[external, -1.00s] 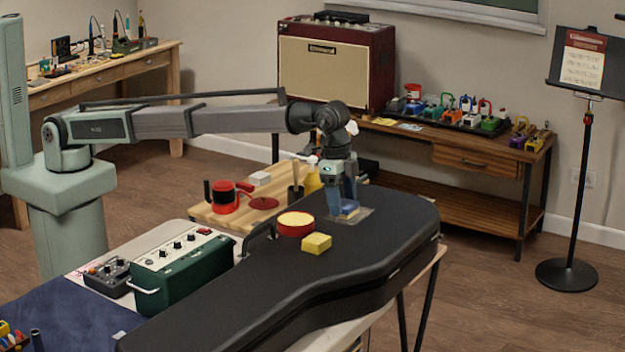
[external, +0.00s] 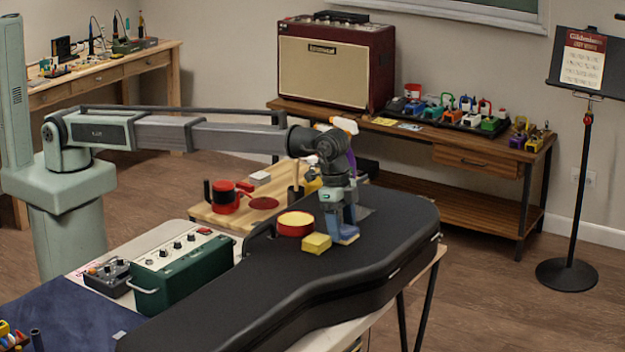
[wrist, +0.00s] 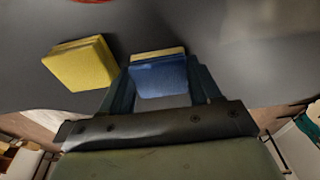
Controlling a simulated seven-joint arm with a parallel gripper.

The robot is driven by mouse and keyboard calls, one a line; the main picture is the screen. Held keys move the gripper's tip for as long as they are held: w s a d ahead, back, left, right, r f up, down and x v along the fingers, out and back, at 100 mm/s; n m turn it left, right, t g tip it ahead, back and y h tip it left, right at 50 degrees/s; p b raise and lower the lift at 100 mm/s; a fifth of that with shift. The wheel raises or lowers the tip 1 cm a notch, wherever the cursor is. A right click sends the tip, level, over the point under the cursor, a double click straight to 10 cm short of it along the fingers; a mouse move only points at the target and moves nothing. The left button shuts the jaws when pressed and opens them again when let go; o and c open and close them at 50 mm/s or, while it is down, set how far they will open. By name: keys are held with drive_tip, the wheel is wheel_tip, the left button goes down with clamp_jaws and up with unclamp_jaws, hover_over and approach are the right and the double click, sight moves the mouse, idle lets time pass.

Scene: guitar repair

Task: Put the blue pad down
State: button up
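The blue pad (external: 347,236) has a beige layer along one edge.
The black case (external: 250,300) has bare lid to the front and right. A round red tin with a yellow top (external: 295,224) stands left of my gripper. A dark square patch (external: 365,212) lies behind it. A green amplifier box (external: 182,268) stands at the left.

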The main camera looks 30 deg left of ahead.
drive_tip(key=shift+o, duration=1)
drive_tip(key=shift+r, duration=0.15)
wheel_tip(320, 180, up, 12)
drive_tip(key=a, duration=0.1)
drive_tip(key=shift+a, duration=0.4)
